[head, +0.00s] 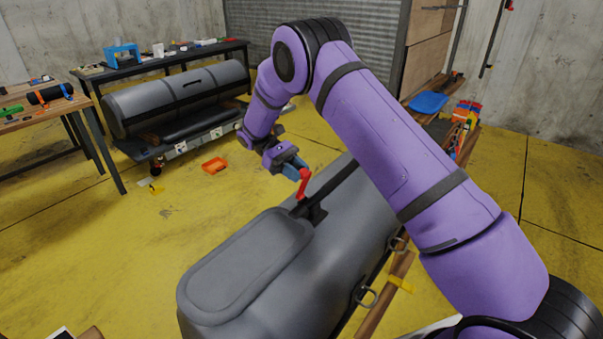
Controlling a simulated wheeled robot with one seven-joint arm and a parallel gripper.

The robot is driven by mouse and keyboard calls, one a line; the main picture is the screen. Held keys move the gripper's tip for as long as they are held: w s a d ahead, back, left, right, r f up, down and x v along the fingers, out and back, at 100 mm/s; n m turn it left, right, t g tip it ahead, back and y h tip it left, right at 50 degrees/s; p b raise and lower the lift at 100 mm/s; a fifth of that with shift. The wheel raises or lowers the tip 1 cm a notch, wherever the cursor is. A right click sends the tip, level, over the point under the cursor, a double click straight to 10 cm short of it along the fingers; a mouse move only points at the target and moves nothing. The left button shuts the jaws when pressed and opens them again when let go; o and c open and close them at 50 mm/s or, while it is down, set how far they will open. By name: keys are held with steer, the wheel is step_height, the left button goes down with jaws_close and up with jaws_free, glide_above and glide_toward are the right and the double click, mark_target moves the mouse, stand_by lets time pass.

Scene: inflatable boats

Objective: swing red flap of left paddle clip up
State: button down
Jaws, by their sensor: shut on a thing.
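The red flap (304,183) stands up from a dark clip (311,211) on top of the grey inflatable tube (345,245), in the middle of the head view. My gripper (302,172) is at the flap's upper end and is shut on it. Its fingertips partly hide the flap's top. A dark strap or bar runs along the tube from the clip toward the upper right. A raised grey pad (245,265) lies on the tube just in front of the clip.
My purple arm covers much of the right side. Behind are a second grey boat tube (175,97), a dark table (160,62) and a wooden table (40,120). An orange tray (215,165) lies on the yellow floor, which is mostly clear at left.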

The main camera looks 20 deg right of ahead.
steer(key=shift+w+a+g, duration=0.15)
steer(key=shift+w+g, duration=0.15)
steer(key=shift+g, duration=0.1)
stand_by(0.3)
steer(key=c, duration=0.8)
jaws_free()
steer(key=shift+h, duration=0.3)
steer(key=shift+c, duration=0.2)
steer(key=s+r, duration=0.2)
steer(key=s, duration=0.6)
steer(key=s+r, duration=0.3)
steer(key=s, duration=0.5)
steer(key=shift+d, duration=0.45)
steer(key=shift+c, duration=0.4)
